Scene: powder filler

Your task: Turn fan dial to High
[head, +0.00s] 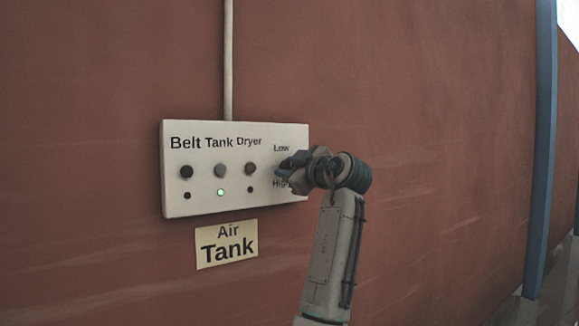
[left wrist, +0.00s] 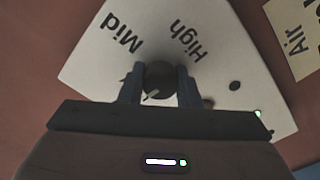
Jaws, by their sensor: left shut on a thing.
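The fan dial (left wrist: 160,78) is a dark round knob at the right end of a white control panel (head: 235,203). In the left wrist view it sits between the two fingers of my left gripper (left wrist: 160,88), which is shut on it. A small pale mark shows on the knob's lower left; I cannot tell which setting it points to. The labels Mid (left wrist: 122,35) and High (left wrist: 188,40) are printed beyond the knob. In the head view my left gripper (head: 284,170) covers the dial, between the labels Low (head: 281,148) and High. My right gripper is not in view.
The panel also bears a row of buttons (head: 220,170) under Belt, Tank and Dryer, with a lit green lamp (head: 221,192) below Tank. A yellow Air Tank label (head: 227,244) is below. A conduit (head: 228,60) runs up the red wall. A blue post (head: 541,150) stands right.

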